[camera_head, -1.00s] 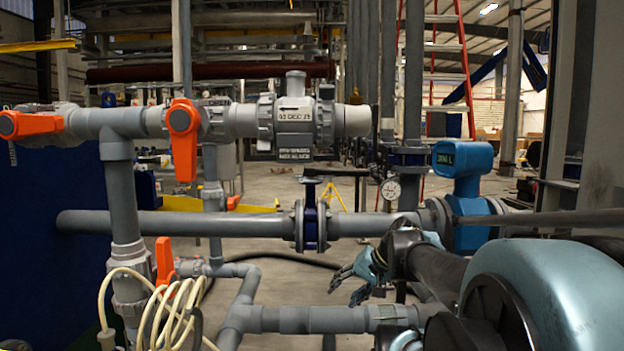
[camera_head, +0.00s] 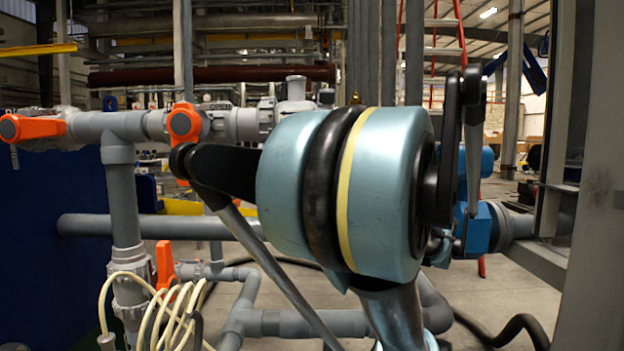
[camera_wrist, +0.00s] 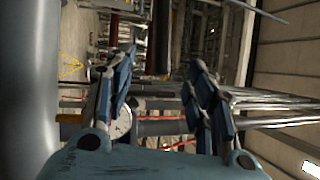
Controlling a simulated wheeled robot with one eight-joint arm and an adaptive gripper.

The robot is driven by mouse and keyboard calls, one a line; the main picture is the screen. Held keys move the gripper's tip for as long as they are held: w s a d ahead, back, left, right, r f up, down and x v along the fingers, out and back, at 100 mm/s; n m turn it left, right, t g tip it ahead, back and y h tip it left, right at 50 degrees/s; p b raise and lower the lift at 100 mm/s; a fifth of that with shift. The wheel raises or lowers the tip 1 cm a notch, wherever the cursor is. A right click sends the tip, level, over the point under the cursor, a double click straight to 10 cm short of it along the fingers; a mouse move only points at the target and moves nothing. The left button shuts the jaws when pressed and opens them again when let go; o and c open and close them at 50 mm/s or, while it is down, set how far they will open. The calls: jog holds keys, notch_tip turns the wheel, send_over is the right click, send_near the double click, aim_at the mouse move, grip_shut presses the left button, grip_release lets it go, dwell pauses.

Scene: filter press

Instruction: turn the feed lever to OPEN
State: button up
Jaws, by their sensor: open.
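Three orange valve levers show in the head view: one at the far left (camera_head: 36,128) lying sideways, a middle one (camera_head: 184,122) partly covered by my arm, and a lower one (camera_head: 165,264) standing upright. Which of them is the feed lever I cannot tell, as no label is readable. My gripper (camera_wrist: 160,62) shows in the wrist view with its two fingers spread apart and nothing between them. The wrist picture is turned sideways. No orange lever is clearly visible between the fingers. In the head view my gripper is hidden behind my arm.
Grey pipes (camera_head: 119,185) run at the left. Coiled cream hose (camera_head: 170,318) hangs below the lower lever. A blue meter (camera_head: 480,228) stands behind my arm at the right, near a grey post (camera_head: 605,200). A round gauge (camera_wrist: 121,122) shows beyond the left finger.

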jog(key=shift+x, duration=4.4)
jog(key=c, duration=0.8)
jog(key=shift+c, duration=0.3)
